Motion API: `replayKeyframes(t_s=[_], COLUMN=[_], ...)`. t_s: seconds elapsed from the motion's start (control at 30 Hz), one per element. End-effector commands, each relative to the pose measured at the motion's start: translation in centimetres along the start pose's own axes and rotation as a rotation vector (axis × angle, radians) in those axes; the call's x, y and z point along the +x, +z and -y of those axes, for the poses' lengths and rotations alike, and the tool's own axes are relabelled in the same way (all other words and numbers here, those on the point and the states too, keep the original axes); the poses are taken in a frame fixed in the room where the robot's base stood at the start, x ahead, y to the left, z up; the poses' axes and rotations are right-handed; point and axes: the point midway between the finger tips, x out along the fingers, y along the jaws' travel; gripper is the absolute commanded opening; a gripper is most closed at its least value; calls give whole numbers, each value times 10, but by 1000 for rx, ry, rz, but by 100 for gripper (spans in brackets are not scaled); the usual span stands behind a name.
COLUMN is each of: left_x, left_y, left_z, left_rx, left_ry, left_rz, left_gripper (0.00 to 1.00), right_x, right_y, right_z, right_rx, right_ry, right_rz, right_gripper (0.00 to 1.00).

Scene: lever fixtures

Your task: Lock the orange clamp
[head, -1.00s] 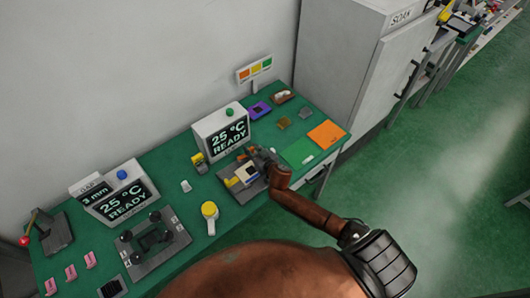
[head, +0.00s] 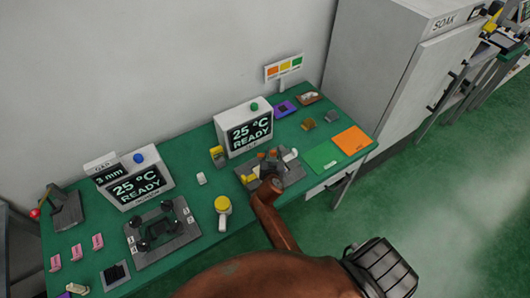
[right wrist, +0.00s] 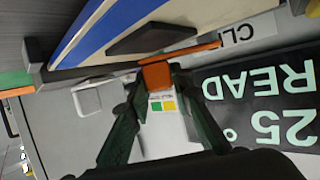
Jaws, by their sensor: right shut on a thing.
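My right gripper (head: 270,170) is over the fixture plate (head: 290,174) in front of the right-hand display box. In the right wrist view its dark green fingers (right wrist: 160,85) close on an orange block. This orange part (right wrist: 157,76) has a flat orange bar (right wrist: 190,51) running along the fixture's edge, and I take it as the orange clamp's lever. A blue and cream striped piece (right wrist: 115,30) lies beyond it, with a dark pad (right wrist: 150,38) on it. In the head view my gripper hides much of the clamp. My left gripper is out of view.
The display box (head: 246,130) reading 25 °C READY stands close behind the fixture. A yellow-topped white tool (head: 222,207) lies to the left. Green (head: 323,158) and orange (head: 352,141) mats lie to the right. A second fixture (head: 160,232) stands further left.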

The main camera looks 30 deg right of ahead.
Motion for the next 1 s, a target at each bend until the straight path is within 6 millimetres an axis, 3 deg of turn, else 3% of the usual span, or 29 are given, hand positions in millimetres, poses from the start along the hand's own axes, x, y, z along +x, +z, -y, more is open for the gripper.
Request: replayKeyframes(t_s=[0.37, 0.4, 0.63, 1.0], left_x=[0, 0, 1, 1], left_y=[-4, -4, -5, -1], left_z=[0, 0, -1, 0], left_rx=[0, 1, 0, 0], left_ry=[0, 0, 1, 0], left_rz=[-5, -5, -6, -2], left_gripper=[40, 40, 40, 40], right_x=[-1, -1, 0, -2], right_y=[0, 0, 0, -5], right_z=[-1, -1, -1, -1], right_rx=[2, 2, 2, 3], right_ry=[6, 6, 6, 5], right_rz=[0, 0, 0, -2], right_gripper=[0, 22, 37, 39])
